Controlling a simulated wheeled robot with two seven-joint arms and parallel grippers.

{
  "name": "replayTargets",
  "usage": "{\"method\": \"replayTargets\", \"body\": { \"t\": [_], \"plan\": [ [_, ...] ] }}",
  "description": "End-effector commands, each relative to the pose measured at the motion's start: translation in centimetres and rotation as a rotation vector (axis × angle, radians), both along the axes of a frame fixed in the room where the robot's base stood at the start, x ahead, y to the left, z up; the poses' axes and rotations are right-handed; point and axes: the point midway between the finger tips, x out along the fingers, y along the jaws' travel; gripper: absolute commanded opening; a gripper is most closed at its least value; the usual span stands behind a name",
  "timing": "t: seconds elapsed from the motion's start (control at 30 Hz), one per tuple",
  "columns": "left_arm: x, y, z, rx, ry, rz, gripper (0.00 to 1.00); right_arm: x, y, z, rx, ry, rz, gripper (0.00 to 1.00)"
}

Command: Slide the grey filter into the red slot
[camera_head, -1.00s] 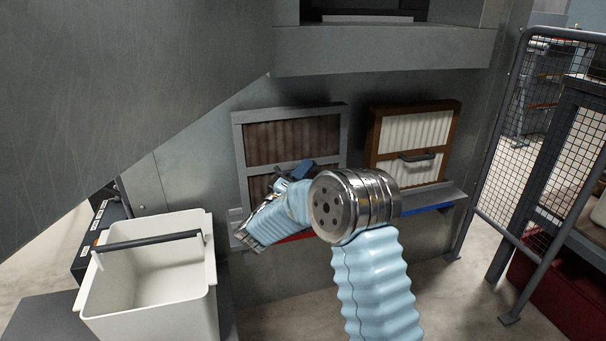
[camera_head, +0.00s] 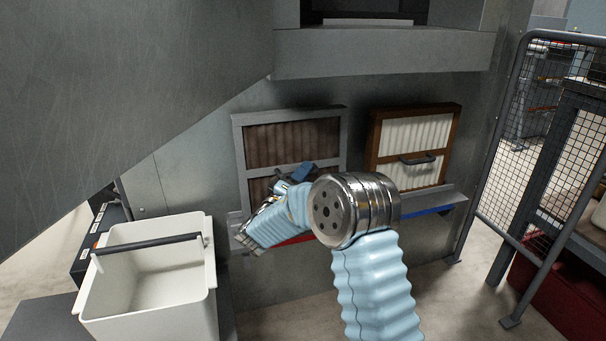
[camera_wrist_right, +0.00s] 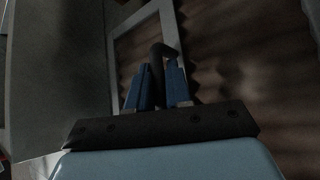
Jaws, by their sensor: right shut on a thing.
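The grey filter (camera_head: 237,150) has a grey frame and brown pleats, and stands nearly upright at the booth wall above the left part of a ledge. A red strip (camera_head: 297,239) on the ledge marks the red slot, partly hidden by my right arm. I cannot tell whether the filter's lower edge sits in the slot. My right gripper (camera_head: 302,174) is shut on the filter's dark handle. In the right wrist view, the blue fingers (camera_wrist_right: 161,88) close around the handle (camera_wrist_right: 158,53), with the grey frame and pleats behind. My left gripper is not in view.
A brown-framed filter with white pleats (camera_head: 414,135) stands to the right, above a blue strip (camera_head: 432,211). A white bin (camera_head: 180,319) with a dark handle stands at lower left. A mesh fence (camera_head: 511,160) bounds the right. A large grey surface (camera_head: 130,90) covers the upper left.

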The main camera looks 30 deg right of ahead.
Motion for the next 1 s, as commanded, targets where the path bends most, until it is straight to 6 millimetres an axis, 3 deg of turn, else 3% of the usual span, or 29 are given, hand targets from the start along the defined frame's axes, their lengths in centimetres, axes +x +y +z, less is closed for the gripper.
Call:
{"method": "replayTargets", "body": {
  "t": [0.03, 1.0],
  "plan": [
    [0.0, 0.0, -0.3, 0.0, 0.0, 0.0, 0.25, 0.12, -0.13, -2.0, 0.015, 0.043, 0.003, 0.0],
    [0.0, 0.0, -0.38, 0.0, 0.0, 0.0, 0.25, 1.11, -0.44, -1.15, 0.015, 0.043, 0.003, 0.0]
  ]
}}
